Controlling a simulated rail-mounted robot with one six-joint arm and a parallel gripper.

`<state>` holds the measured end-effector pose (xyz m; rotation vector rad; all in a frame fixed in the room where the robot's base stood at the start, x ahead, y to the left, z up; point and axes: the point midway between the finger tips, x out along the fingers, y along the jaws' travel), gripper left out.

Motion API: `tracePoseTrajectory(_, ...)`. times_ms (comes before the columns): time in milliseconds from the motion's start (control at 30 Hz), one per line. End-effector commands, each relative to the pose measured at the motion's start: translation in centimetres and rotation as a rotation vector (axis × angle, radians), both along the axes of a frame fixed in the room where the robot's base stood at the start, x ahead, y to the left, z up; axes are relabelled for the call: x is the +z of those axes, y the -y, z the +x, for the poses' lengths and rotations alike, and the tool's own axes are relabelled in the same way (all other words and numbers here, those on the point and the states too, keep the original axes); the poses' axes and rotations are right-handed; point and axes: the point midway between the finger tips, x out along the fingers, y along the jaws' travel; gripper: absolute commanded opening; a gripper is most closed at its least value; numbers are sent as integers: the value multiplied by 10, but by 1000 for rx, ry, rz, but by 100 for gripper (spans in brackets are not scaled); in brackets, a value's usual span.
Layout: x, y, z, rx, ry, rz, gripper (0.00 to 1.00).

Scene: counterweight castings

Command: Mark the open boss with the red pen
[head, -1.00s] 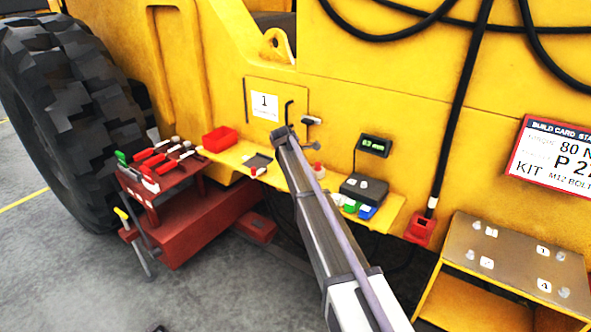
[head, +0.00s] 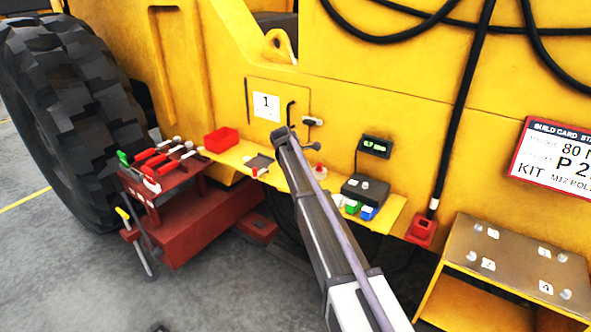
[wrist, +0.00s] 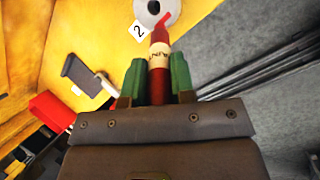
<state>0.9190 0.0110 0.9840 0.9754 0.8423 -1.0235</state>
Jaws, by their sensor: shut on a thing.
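In the wrist view, a red pen (wrist: 159,80) with a pale printed band is held between the two green fingers of my gripper (wrist: 154,82). The gripper is shut on it. The pen's narrow red tip points toward a round pale boss (wrist: 145,18) with a dark centre, cut off by the top edge. The tip overlaps the boss's lower right rim in the picture; I cannot tell whether it touches. In the head view, my arm hides the pen and most of the gripper.
A yellow ledge (head: 392,209) carries a red bin (head: 221,140), a dark box (head: 365,188) and small coloured blocks. A red tool stand (head: 160,183) is left. A numbered shelf unit (head: 515,255) is right. A black hose (head: 462,110) hangs beside the yellow machine.

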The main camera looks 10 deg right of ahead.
Motion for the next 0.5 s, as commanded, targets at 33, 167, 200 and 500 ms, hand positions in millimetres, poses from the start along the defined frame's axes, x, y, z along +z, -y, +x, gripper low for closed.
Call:
tracePoseTrajectory(33, 6, 0, 0, 0, 0, 0, 1)
tracePoseTrajectory(167, 17, 0, 0, 0, 0, -1, 1)
tracePoseTrajectory(200, 21, 0, 0, 0, 0, -1, 1)
tracePoseTrajectory(500, 44, 0, 0, 0, 0, -1, 1)
